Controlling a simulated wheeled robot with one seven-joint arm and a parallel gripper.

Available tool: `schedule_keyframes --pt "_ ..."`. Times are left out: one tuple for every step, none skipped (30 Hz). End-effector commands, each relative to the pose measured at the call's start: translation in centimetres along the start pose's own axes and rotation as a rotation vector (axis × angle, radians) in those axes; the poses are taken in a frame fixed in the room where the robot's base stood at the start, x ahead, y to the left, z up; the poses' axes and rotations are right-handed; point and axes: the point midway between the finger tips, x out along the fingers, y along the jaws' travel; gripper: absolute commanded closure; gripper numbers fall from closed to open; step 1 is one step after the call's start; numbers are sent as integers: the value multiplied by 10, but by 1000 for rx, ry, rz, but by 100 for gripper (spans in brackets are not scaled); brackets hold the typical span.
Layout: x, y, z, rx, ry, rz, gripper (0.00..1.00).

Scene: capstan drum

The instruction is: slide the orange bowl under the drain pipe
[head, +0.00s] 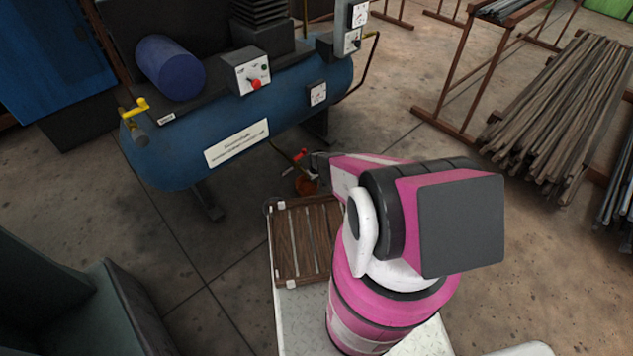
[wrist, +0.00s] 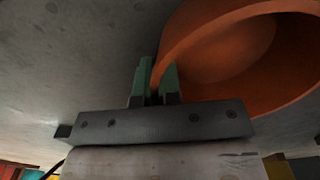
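The orange bowl (head: 306,187) sits on the floor below the blue tank in the head view, partly hidden by my arm. It fills the upper right of the wrist view (wrist: 225,50), its hollow showing. My gripper (wrist: 156,82) has its two green fingers close together, with the bowl's rim wall between them, so it appears shut on the rim. The drain pipe (head: 283,153) comes down under the tank, with a red-handled valve (head: 300,156) just above the bowl. Whether the pipe's mouth lies over the bowl cannot be told.
The blue compressor tank (head: 190,150) stands on dark legs (head: 208,201) behind the bowl. A slatted wooden board (head: 300,240) lies in front, at my base. A rack of metal bars (head: 555,110) stands at the right. The floor left of the bowl is clear.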

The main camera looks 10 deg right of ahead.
Motion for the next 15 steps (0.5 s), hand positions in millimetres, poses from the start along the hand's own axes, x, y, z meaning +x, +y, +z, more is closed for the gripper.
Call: schedule_keyframes --pt "0 -1 0 0 0 0 100" --pt "1 -1 0 0 0 0 100" --pt "1 -1 0 1 0 0 100" --pt "1 -1 0 1 0 0 100" --pt "0 -1 0 1 0 0 100" --pt "0 -1 0 1 0 0 100" --pt "0 -1 0 1 0 0 100" --pt "1 -1 0 1 0 0 100" --pt "1 -1 0 1 0 0 100" --pt "1 -1 0 1 0 0 100" --pt "1 -1 0 1 0 0 100" --pt "1 -1 0 1 0 0 100" --pt "1 -1 0 1 0 0 89" --pt "1 -1 0 1 0 0 79" --pt "0 -1 0 1 0 0 66"
